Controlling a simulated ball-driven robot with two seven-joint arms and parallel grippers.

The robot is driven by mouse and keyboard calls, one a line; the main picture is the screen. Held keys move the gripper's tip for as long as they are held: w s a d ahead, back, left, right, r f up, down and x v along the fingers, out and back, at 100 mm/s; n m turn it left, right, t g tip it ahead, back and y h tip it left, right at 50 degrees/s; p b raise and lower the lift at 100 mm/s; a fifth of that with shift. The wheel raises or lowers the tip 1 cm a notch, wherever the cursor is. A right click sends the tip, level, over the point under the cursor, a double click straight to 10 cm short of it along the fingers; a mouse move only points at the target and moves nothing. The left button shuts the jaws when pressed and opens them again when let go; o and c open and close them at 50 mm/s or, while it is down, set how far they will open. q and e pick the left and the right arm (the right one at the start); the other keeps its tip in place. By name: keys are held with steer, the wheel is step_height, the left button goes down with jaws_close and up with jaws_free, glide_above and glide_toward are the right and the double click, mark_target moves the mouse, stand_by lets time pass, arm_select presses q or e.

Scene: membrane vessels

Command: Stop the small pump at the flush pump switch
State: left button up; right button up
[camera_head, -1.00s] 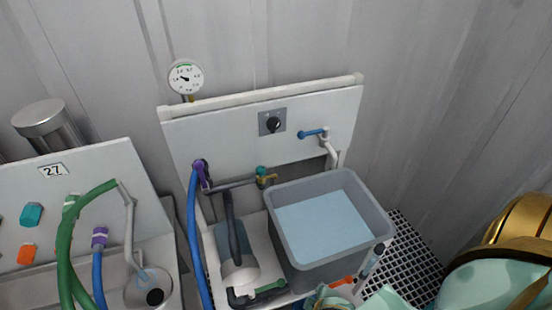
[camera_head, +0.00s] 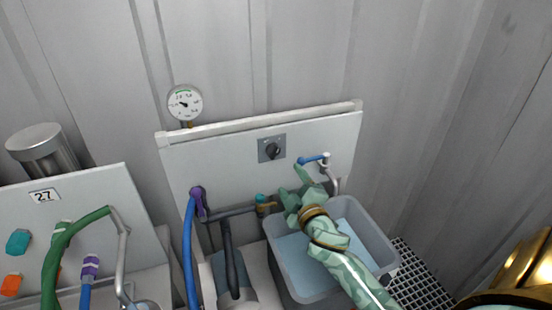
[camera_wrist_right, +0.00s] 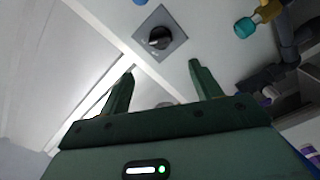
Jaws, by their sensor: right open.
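The flush pump switch is a black rotary knob (camera_head: 272,150) on a grey square plate on the white upright panel (camera_head: 225,155). In the right wrist view the knob (camera_wrist_right: 158,38) is ahead of the fingertips, on its grey plate. My right gripper (camera_head: 291,182) is open and empty, below and slightly right of the switch in the head view, in front of the panel. In the wrist view its two fingers (camera_wrist_right: 162,68) are spread, apart from the knob. The small pump itself is not clearly identifiable. My left gripper is not in view.
A grey tub (camera_head: 385,240) of water stands under my right arm. A blue-handled tap (camera_head: 312,159) is close right of the switch, and a teal-and-brass valve (camera_head: 264,203) is below it. A gauge (camera_head: 185,103) stands above the panel. A blue hose (camera_head: 188,255) runs down at left.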

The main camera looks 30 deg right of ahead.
mark_target(274, 155)
steer(key=b+x, duration=0.2)
steer(key=x, duration=1)
steer(key=shift+w+d+f, duration=0.15)
steer(key=shift+w, duration=0.05)
steer(key=c, duration=1)
